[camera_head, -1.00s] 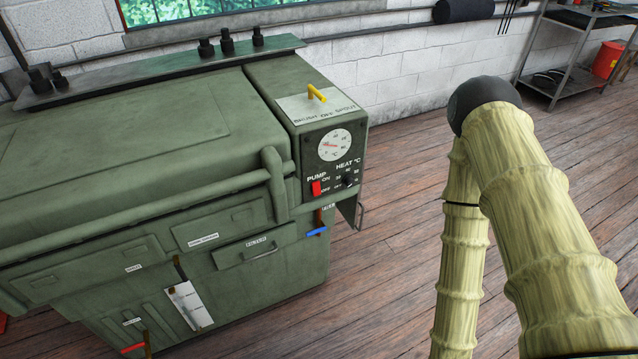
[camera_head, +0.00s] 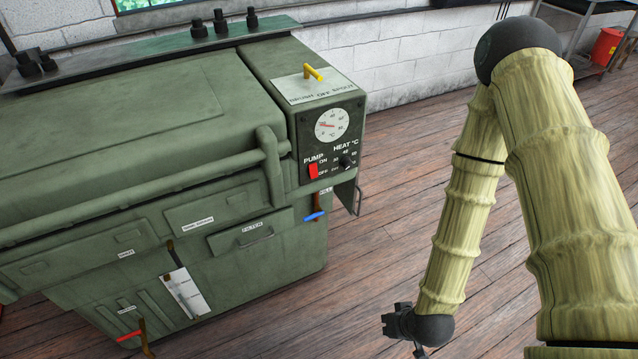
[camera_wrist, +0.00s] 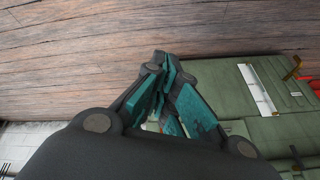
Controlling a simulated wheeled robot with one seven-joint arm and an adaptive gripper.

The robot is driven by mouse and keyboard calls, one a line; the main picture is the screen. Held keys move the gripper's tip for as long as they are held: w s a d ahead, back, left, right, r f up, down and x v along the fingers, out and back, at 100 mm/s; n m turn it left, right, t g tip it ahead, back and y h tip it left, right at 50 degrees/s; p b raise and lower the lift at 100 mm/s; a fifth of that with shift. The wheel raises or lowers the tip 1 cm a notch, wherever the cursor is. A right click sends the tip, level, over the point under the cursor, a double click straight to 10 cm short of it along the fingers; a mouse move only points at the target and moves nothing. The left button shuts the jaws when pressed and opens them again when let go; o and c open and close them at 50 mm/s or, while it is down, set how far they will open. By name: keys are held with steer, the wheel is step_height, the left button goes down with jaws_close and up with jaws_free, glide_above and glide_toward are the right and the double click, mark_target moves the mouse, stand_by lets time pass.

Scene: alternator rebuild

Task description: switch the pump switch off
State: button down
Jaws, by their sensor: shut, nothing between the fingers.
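The pump switch (camera_head: 313,171) is a small red rocker on the dark control panel at the right end of the green machine (camera_head: 130,140) in the head view. It sits under the PUMP label, between the ON and OFF marks; its exact position is hard to tell. In the head view my gripper (camera_head: 388,326) is low over the floor, to the right of and below the panel, touching nothing. In the wrist view its teal-padded fingers (camera_wrist: 168,98) are together with nothing between them. The switch is not seen in the wrist view.
Beside the switch are a black heat knob (camera_head: 347,161) and a round gauge (camera_head: 331,125). A yellow lever (camera_head: 314,72) stands on top. A blue-handled valve (camera_head: 315,216) and a bracket (camera_head: 347,194) stick out below the panel.

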mark_target(314, 175)
steer(key=w+a+r+n+t+y+b, duration=0.2)
steer(key=w+a+r, duration=0.4)
steer(key=w+r, duration=0.4)
steer(key=w+a+r+n+t+y+b, duration=0.2)
steer(key=w+a+r+t, duration=0.4)
steer(key=w+r, duration=0.5)
steer(key=r+t+y+b, duration=0.1)
steer(key=b, duration=0.1)
steer(key=shift+w+a+r+b, duration=0.15)
steer(key=shift+w+a+b, duration=0.15)
steer(key=p+x, duration=0.1)
steer(key=x, duration=1.3)
steer(key=shift+a+r, duration=0.1)
steer(key=shift+a, duration=0.05)
steer(key=shift+a, duration=0.1)
